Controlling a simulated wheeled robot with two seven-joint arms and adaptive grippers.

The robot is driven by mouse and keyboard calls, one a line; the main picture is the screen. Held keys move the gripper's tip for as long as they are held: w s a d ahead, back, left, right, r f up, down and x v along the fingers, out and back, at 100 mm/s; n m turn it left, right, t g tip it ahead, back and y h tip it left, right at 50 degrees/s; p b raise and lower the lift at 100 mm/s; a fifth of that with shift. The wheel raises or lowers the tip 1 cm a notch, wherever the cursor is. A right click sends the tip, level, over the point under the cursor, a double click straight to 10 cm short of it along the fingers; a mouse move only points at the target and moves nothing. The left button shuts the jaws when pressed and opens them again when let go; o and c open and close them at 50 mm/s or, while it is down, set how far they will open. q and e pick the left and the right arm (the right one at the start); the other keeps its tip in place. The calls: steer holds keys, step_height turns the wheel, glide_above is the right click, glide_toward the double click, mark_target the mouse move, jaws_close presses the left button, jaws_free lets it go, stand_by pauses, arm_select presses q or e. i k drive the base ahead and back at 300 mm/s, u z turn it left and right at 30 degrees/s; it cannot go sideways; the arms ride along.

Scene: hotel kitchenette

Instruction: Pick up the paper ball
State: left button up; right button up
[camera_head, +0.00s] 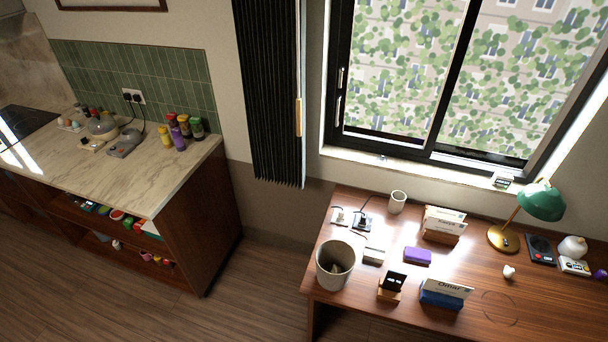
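A small white lump (509,271) lies on the wooden desk (480,312), right of centre; it may be the paper ball, but it is too small to tell. A larger rounded white object (572,246) sits near the desk's right end, and I cannot tell whether it is paper. A pale grey bin-like container (336,262) stands at the desk's left front, with something brownish inside. Neither of my grippers is in view.
A green lamp (542,201) stands at the back right. A purple block (417,256), card holders (440,296) and a cup (397,201) occupy the desk. The desk's front right is mostly clear. A marble counter (130,175) stands left, with open floor between.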

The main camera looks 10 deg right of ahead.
mark_target(508, 272)
steer(key=z, duration=2.25)
